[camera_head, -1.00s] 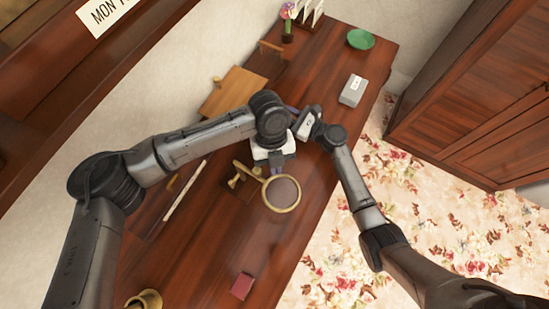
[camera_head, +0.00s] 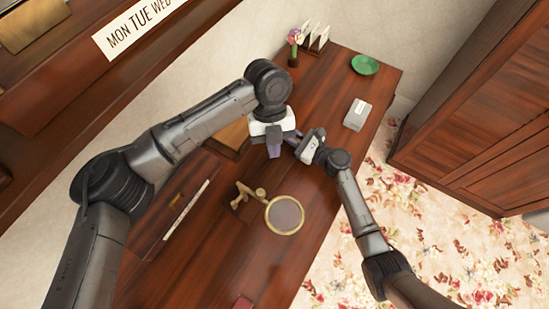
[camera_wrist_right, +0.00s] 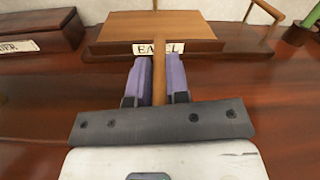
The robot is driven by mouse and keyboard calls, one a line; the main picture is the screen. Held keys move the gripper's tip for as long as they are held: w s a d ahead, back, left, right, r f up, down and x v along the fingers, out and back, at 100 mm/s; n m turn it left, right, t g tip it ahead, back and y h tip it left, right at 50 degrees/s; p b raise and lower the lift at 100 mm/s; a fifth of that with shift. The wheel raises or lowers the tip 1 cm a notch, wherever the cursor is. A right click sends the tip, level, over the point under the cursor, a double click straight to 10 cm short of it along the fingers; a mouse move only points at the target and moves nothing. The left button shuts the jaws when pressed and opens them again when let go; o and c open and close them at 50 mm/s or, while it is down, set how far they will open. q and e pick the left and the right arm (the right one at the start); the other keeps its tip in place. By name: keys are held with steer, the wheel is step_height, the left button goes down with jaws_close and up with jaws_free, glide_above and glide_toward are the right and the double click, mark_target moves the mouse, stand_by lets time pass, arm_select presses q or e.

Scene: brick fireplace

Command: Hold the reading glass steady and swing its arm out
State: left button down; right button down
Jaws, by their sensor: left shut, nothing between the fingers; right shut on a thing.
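The reading glass (camera_head: 285,214) is a round lens in a brass rim on the desk. Its rim joins a brass stand (camera_head: 248,195) at its left. My left gripper (camera_head: 274,151) is shut and empty, with its purple fingers above the desk beyond the glass, clear of it. My right gripper (camera_head: 294,140) is close by on its right, also apart from the glass. In the right wrist view, the right fingers (camera_wrist_right: 157,82) are shut on a thin wooden bar (camera_wrist_right: 159,70) in front of a wooden board labelled EASEL (camera_wrist_right: 160,27). My left arm mostly hides the easel in the head view.
A grey box (camera_head: 357,114), a green dish (camera_head: 365,65) and a flower vase (camera_head: 294,48) stand at the desk's far end. A pale ruler-like strip (camera_head: 187,208) lies left of the glass. Desk below the glass is clear.

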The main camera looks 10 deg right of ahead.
arm_select(q)
steer(key=shift+w+r, duration=0.25)
steer(key=shift+r, duration=0.4)
arm_select(e)
steer(key=shift+f, duration=0.1)
steer(key=c, duration=1)
jaws_free()
steer(key=shift+c, duration=0.2)
steer(key=shift+s, duration=0.1)
